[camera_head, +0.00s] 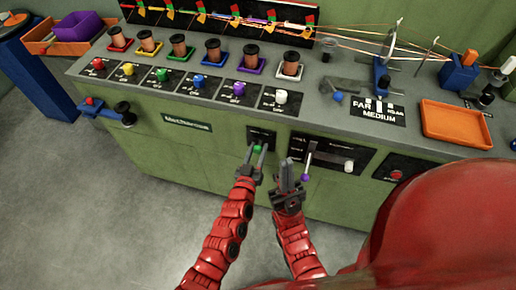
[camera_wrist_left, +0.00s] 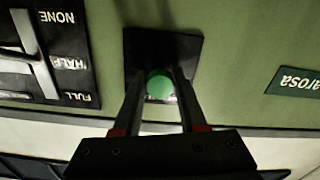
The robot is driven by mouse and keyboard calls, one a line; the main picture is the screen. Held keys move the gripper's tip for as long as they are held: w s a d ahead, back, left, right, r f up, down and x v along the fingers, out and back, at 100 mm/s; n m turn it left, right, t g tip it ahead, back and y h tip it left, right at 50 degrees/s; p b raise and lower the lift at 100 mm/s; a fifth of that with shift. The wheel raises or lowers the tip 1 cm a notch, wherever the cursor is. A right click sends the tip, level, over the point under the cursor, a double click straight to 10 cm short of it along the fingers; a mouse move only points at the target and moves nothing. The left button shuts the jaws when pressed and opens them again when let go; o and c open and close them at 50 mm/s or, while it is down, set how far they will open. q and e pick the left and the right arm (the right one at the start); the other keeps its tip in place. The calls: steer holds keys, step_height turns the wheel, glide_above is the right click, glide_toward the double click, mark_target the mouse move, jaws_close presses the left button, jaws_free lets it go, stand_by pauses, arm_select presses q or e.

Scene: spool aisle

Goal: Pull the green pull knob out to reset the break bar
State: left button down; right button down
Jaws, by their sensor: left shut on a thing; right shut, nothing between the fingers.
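The green pull knob (camera_head: 257,149) sits on a small black plate on the green front panel of the bench. My left gripper (camera_head: 256,153) is shut on it. In the left wrist view the round green knob (camera_wrist_left: 159,87) lies between the two fingertips, in front of the black plate (camera_wrist_left: 185,50). How far the knob stands out from the plate cannot be told. My right gripper (camera_head: 287,168) is shut and empty, just right of the left one, pointing up in front of the panel.
A purple-tipped lever (camera_head: 306,166) and a white knob (camera_head: 348,166) are on the black panel right of my right gripper. A red button (camera_head: 396,175) is farther right. Coloured knobs, spools and an orange tray (camera_head: 455,124) cover the bench top. The floor at left is clear.

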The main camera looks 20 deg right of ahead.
mark_target(257, 152)
arm_select(q)
steer(key=v, duration=0.3)
steer(key=shift+w, duration=0.1)
steer(key=shift+c, duration=2.2)
jaws_free()
steer(key=b+v, duration=0.2)
steer(key=v, duration=1.5)
steer(key=shift+a, duration=0.2)
